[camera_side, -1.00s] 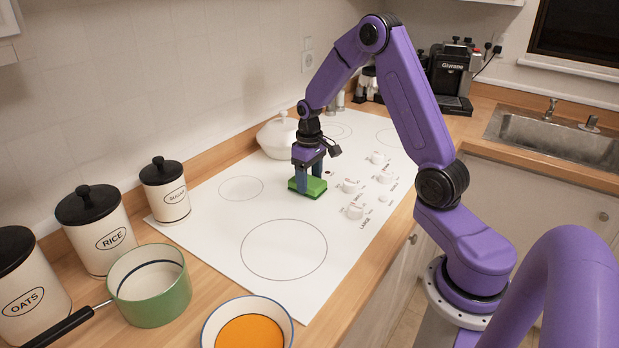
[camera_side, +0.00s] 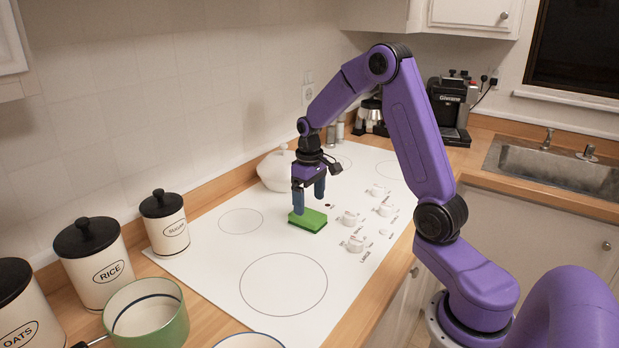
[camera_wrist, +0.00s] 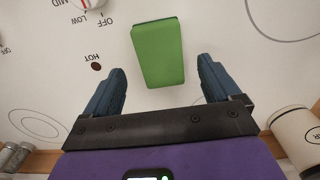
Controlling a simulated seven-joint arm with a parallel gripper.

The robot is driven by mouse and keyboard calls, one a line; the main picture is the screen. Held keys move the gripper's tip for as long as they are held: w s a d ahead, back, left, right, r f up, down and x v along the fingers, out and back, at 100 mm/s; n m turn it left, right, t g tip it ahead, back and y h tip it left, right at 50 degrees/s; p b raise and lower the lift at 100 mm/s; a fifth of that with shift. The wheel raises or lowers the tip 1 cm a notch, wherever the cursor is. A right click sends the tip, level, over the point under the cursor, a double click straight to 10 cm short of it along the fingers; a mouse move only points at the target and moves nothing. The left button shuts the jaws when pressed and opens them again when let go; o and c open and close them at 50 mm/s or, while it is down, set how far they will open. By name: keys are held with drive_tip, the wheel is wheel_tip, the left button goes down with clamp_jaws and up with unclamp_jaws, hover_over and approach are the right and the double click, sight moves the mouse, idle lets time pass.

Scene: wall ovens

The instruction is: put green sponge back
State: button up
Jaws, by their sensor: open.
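The green sponge (camera_side: 309,221) lies flat on the white cooktop (camera_side: 225,275), beside the control knobs. My gripper (camera_side: 309,197) is open and empty just above it. In the wrist view the sponge (camera_wrist: 158,52) shows whole, centred between and beyond the two blue fingers of my gripper (camera_wrist: 162,75). Neither finger appears to touch it there. In the side view the fingers overlap the sponge's back edge, so the exact gap is hard to tell.
A white lidded dish (camera_side: 274,171) stands close behind my gripper by the wall. Knobs (camera_side: 356,243) stand right of the sponge. A sugar canister (camera_side: 166,225), a rice canister (camera_side: 99,270) and a green pot (camera_side: 150,318) stand at the left. The front left of the cooktop is clear.

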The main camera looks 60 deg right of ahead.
sight(309, 215)
wheel_tip(309, 215, up, 7)
drive_tip(key=s+a+r+n, duration=0.1)
drive_tip(key=s+a+n, duration=0.2)
drive_tip(key=s+a, duration=0.35)
drive_tip(key=s+a+r+n, duration=0.1)
drive_tip(key=s+a+n, duration=0.2)
drive_tip(key=a, duration=0.7)
drive_tip(key=s+a+f+n, duration=0.1)
drive_tip(key=s+a+n, duration=0.1)
drive_tip(key=s, duration=0.8)
drive_tip(key=s+a+f+n, duration=0.1)
drive_tip(key=s+n, duration=0.3)
drive_tip(key=s, duration=0.5)
drive_tip(key=shift+s+a+f+n, duration=0.2)
drive_tip(key=shift+s+a+n, duration=0.15)
drive_tip(key=shift+a, duration=0.45)
